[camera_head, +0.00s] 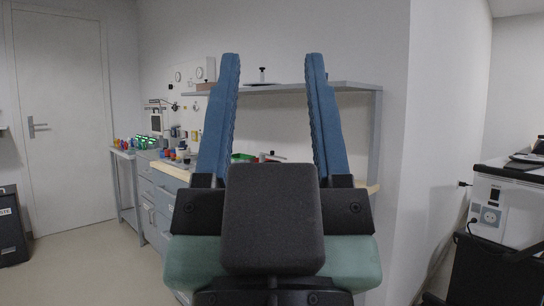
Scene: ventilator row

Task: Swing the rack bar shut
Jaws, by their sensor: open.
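My gripper (272,58) fills the middle of the view, close to the camera. Its two long blue fingers point up and stand wide apart, with nothing between them. Its dark palm and green body hide part of the workbench behind. I cannot make out a rack bar in this view.
A workbench with grey drawers (161,213) and a grey shelf (352,87) stands along the back wall. A closed door (62,120) and a dark bin (10,228) are at the left. A white device (507,206) is at the right. Open floor (85,270) lies at the lower left.

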